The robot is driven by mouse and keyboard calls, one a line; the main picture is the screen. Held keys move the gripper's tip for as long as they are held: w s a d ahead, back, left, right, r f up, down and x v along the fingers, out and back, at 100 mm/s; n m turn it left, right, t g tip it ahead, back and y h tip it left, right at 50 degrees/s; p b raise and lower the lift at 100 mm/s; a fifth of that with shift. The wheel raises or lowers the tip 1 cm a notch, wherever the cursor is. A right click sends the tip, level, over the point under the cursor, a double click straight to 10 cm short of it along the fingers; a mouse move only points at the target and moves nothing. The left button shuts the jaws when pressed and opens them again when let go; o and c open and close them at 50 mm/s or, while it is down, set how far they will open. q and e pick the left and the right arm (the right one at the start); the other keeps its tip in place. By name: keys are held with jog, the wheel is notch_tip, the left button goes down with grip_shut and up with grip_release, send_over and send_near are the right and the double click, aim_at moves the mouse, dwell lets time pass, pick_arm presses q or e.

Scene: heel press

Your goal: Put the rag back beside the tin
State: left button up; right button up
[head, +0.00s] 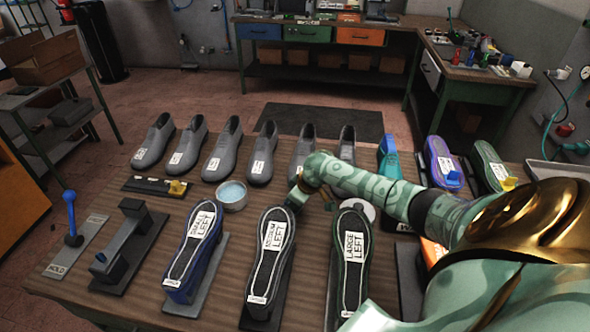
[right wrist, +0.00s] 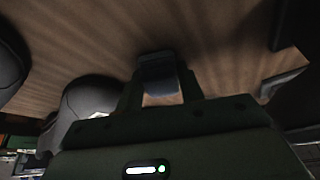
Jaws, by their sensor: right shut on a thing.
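The round tin (head: 232,196) with pale blue contents stands open on the bench, left of my right gripper. In the head view the rag is too hidden by the gripper to make out. My left gripper is not in view.
Sole forms marked LEFT (head: 196,248) stand in front, and grey shoes (head: 223,145) stand in a row behind. A black block with a yellow piece (head: 157,186) lies left of the tin. A blue-knobbed lever (head: 71,215) is at far left. Bare bench shows around the tin.

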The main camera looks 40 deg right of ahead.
jog(key=o, duration=0.9)
jog(key=p+v, duration=0.4)
jog(key=v, duration=0.8)
jog(key=shift+r, duration=0.15)
